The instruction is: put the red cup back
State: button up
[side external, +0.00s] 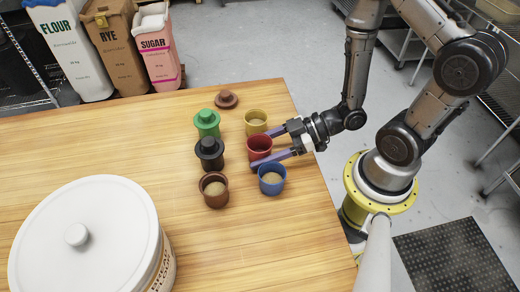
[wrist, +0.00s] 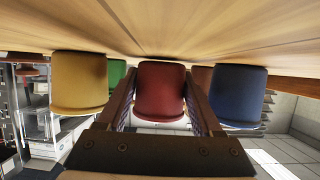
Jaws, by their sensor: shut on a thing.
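The red cup (side external: 259,148) stands in the right column of cups on the wooden table, between the yellow cup (side external: 256,121) and the blue cup (side external: 271,179). My gripper (side external: 252,149) reaches in from the right, low and level, and is shut on the red cup with one finger on each side. The wrist view is upside down; there the red cup (wrist: 161,90) fills the space between the fingers, with yellow (wrist: 79,82) and blue (wrist: 238,95) cups beside it. I cannot tell whether the red cup touches the table.
A brown lid (side external: 227,101) lies behind. A large white lidded container (side external: 85,240) stands front left. Table right of the gripper's cups is narrow.

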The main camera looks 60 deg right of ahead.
jog(key=shift+f, duration=0.15)
jog(key=o, duration=1.1)
jog(key=shift+d+r, duration=0.15)
jog(key=shift+r, duration=0.05)
jog(key=shift+v, duration=3.65)
jog(key=shift+s, duration=0.1)
